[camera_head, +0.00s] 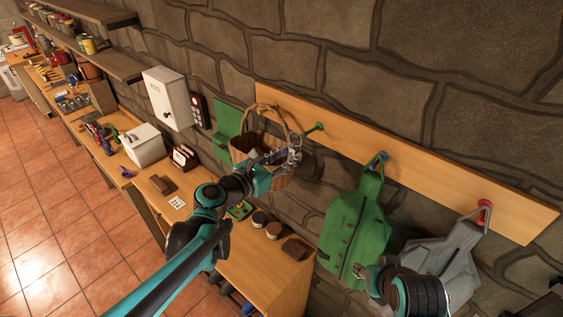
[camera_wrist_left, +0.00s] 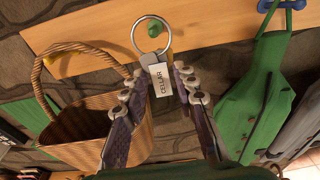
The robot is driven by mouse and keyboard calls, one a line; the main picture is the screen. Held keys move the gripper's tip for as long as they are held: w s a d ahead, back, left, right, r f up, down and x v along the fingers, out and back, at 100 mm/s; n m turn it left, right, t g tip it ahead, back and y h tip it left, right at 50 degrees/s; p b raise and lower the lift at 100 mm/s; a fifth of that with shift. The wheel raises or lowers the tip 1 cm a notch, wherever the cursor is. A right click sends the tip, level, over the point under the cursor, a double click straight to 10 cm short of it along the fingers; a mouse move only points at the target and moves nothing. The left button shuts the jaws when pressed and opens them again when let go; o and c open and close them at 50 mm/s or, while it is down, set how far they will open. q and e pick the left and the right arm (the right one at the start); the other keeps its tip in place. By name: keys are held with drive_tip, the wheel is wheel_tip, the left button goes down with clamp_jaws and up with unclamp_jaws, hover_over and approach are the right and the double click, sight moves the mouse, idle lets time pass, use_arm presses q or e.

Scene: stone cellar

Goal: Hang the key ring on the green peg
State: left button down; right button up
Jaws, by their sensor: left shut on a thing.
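My left gripper (camera_head: 287,154) is shut on the tag of the key ring; it also shows in the left wrist view (camera_wrist_left: 158,84). The key ring (camera_wrist_left: 134,35) is a thin metal hoop standing above the fingertips, with a white tag (camera_wrist_left: 161,80) reading "CELLAR". The green peg (camera_head: 315,128) sticks out of the wooden board, just above and right of the gripper in the head view. In the wrist view the green peg (camera_wrist_left: 155,31) shows through the hoop; I cannot tell whether the hoop is around it or in front. My right gripper (camera_head: 366,271) is at the lower right, its jaws unclear.
A wicker basket (camera_head: 241,144) hangs left of the green peg, close behind my left gripper. A green garment (camera_head: 345,235) hangs on a blue peg (camera_head: 378,158), and a grey one (camera_head: 447,258) on a red peg (camera_head: 485,208). A cluttered bench (camera_head: 245,262) stands below the board (camera_head: 420,172).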

use_arm(q)
drive_tip(key=f+b+x, duration=0.1)
drive_tip(key=b+x, duration=0.2)
drive_tip(key=x, duration=0.4)
idle(0.5)
idle(0.5)
drive_tip(key=c, duration=1.1)
unclamp_jaws()
